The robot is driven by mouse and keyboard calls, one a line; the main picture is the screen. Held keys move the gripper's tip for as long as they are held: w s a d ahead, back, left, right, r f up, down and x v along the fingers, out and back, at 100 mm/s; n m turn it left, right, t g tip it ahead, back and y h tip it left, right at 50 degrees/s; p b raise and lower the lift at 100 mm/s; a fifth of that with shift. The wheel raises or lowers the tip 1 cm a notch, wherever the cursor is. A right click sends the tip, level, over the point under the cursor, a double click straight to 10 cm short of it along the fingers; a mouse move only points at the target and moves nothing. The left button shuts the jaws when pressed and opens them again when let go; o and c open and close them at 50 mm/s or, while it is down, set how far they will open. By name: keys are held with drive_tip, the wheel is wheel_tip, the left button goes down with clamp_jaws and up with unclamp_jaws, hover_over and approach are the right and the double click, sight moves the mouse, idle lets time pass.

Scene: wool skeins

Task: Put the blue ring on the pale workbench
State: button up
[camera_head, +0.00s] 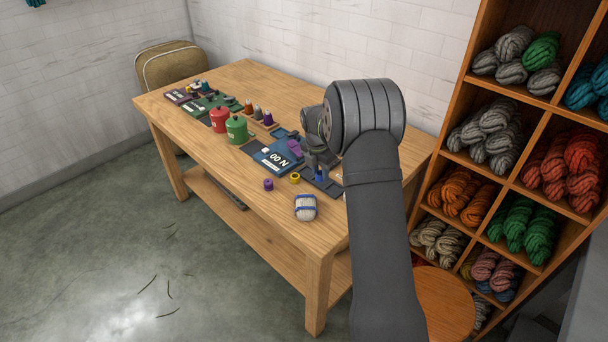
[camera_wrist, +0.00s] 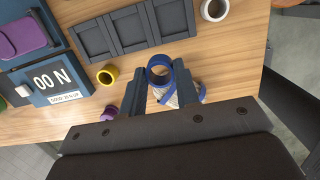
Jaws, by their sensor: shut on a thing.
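The blue ring (camera_wrist: 151,75) is held upright-looking between the two fingertips of my gripper (camera_wrist: 162,82) in the wrist view, its opening facing the camera. In the head view the blue ring (camera_head: 319,174) is a small blue spot below my gripper (camera_head: 320,164), partly hidden by it. My gripper is shut on the ring. The pale wooden workbench (camera_head: 240,187) lies beneath; its top also fills much of the wrist view (camera_wrist: 235,50). How high the ring is above the top I cannot tell.
A yellow ring (camera_head: 295,178), a purple ring (camera_head: 268,184) and a white skein with blue bands (camera_head: 305,207) lie close by. Bare wood shows left of the purple ring.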

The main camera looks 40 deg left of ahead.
sight(309, 190)
drive_tip(key=a+f, duration=0.1)
drive_tip(key=s+a, duration=0.1)
drive_tip(key=a+f, duration=0.1)
drive_tip(key=a, duration=0.1)
drive_tip(key=shift+s+f, duration=0.2)
drive_tip(key=shift+f, duration=2.05)
drive_tip(key=shift+f, duration=0.15)
drive_tip(key=o, duration=1)
drive_tip(key=r, duration=0.4)
drive_tip(key=s+r, duration=0.1)
drive_tip(key=r, duration=0.3)
drive_tip(key=s+r, duration=0.1)
drive_tip(key=r, duration=0.3)
drive_tip(key=shift+r, duration=0.1)
